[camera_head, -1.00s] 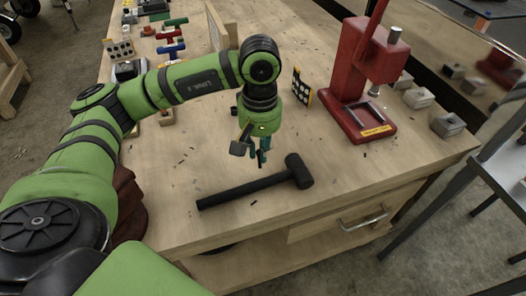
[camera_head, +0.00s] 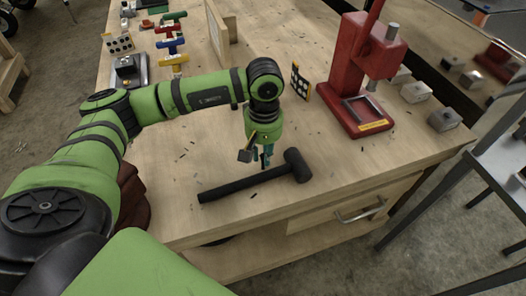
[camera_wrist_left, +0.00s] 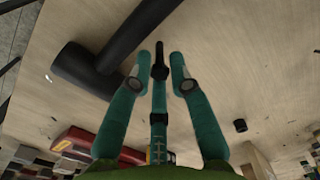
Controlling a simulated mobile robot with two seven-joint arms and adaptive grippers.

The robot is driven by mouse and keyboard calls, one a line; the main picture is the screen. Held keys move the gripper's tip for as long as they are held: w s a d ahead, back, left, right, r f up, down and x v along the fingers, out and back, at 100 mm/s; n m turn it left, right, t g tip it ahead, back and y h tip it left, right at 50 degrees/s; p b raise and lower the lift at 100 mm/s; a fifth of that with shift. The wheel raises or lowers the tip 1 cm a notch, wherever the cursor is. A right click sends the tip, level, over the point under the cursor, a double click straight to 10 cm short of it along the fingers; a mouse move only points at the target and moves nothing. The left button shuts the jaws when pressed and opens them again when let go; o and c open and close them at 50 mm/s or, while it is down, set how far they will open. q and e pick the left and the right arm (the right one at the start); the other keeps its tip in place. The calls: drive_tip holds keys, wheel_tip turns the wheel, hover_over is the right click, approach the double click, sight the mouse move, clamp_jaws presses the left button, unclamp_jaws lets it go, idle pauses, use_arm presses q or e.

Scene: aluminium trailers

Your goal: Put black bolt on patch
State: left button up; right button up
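My left gripper (camera_head: 266,160) points down at the front of the wooden workbench, beside the black mallet's head. In the left wrist view its teal fingers (camera_wrist_left: 161,82) are spread apart, with a dark tip on the middle one; I see nothing clearly held. A small black cylinder, perhaps a black bolt (camera_wrist_left: 239,125), lies on the wood right of the fingers in the wrist view. Several small dark pieces (camera_head: 185,151) lie scattered on the bench, too small to tell apart. I cannot make out which mark is the patch. My right gripper is not in view.
The black mallet (camera_head: 245,183) lies just in front of my gripper. A red press (camera_head: 357,75) stands to the right, near a dotted card (camera_head: 300,82). Grey metal blocks (camera_head: 417,92) line the right edge. Coloured clamps (camera_head: 170,42) stand at the back left.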

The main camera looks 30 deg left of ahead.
use_arm(q)
drive_tip(key=shift+o, duration=0.4)
drive_tip(key=shift+r, duration=0.2)
wheel_tip(320, 180, up, 12)
drive_tip(key=b, duration=0.2)
drive_tip(key=shift+w, duration=0.15)
drive_tip(key=shift+d+f, duration=0.1)
